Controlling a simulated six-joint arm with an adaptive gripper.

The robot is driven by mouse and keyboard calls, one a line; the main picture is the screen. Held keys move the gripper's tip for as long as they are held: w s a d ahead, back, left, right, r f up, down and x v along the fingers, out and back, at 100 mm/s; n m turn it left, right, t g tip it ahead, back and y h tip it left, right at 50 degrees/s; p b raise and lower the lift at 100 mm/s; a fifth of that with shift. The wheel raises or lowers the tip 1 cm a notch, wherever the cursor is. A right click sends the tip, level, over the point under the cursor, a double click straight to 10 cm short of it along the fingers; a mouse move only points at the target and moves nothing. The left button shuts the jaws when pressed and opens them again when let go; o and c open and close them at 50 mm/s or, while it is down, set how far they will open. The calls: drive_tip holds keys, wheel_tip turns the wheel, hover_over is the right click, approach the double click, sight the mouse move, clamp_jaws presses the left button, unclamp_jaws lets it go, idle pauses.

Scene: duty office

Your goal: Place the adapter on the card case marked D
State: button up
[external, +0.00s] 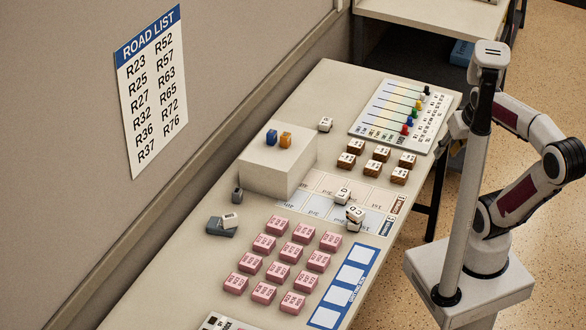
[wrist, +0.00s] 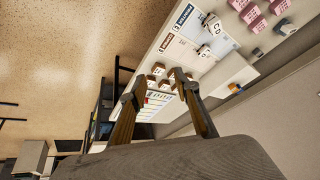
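White blocks with black letters, likely the card cases, stand on the table. A pair of them (external: 355,213) sits close together or stacked at the front edge of the printed grid, and another (external: 343,195) is just behind. The pair also shows in the wrist view (wrist: 214,25), with letters resembling C and D; I cannot tell which block is D. A further white block (external: 326,124) is near the back. I cannot identify the adapter surely; a small grey block (external: 237,195) may be it.
A white box (external: 277,165) carries a blue block (external: 271,137) and an orange block (external: 285,140). Several pink blocks (external: 276,226) and brown-sided blocks (external: 381,153) fill parts of the table. A dark grey base (external: 219,228) holds a white piece. A peg board (external: 397,116) lies at the back.

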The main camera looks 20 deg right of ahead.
drive_tip(key=shift+s+d+n+t+h, duration=0.15)
drive_tip(key=shift+s+d+h, duration=0.2)
drive_tip(key=shift+d, duration=0.35)
drive_tip(key=shift+s+d+n+t+h, duration=0.15)
drive_tip(key=shift+s+d, duration=0.3)
drive_tip(key=shift+d, duration=0.25)
idle(0.4)
